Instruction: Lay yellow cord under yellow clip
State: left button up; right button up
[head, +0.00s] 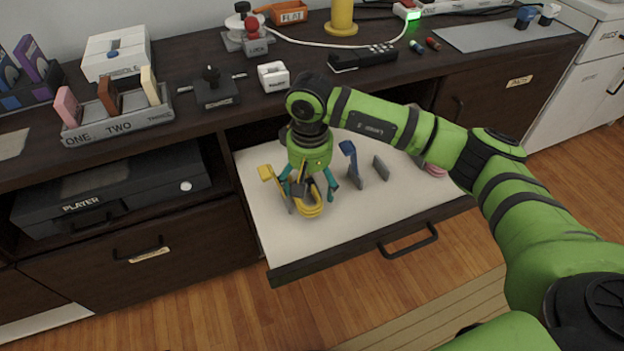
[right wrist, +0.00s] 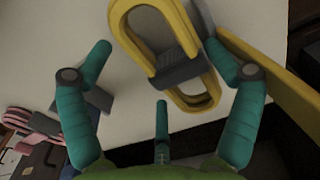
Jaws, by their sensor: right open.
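The yellow cord (head: 312,209) is a looped bundle in the open drawer, with a dark grey band around its middle. In the right wrist view the cord (right wrist: 148,28) lies at upper centre, between and beyond my spread teal fingertips. The yellow clip (head: 266,172) stands upright just left of the cord in the head view; in the right wrist view a long yellow piece that looks like the clip (right wrist: 272,76) runs at right. My right gripper (head: 308,190) is open, pointing down over the cord and hiding part of it. I cannot tell whether the fingers touch it. My left gripper is not in view.
The white-bottomed drawer (head: 385,215) also holds a blue clip (head: 349,158), a grey upright plate (head: 381,168) and a pink bundle (head: 435,167), partly behind my arm. The drawer front and handle (head: 408,243) bound it. The drawer's front middle is bare. A cluttered desktop is above.

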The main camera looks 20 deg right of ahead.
notch_tip(320, 180, up, 12)
dwell(0.4)
jog(key=shift+s+d+f, duration=0.1)
jog(key=shift+f, duration=0.05)
dwell(0.4)
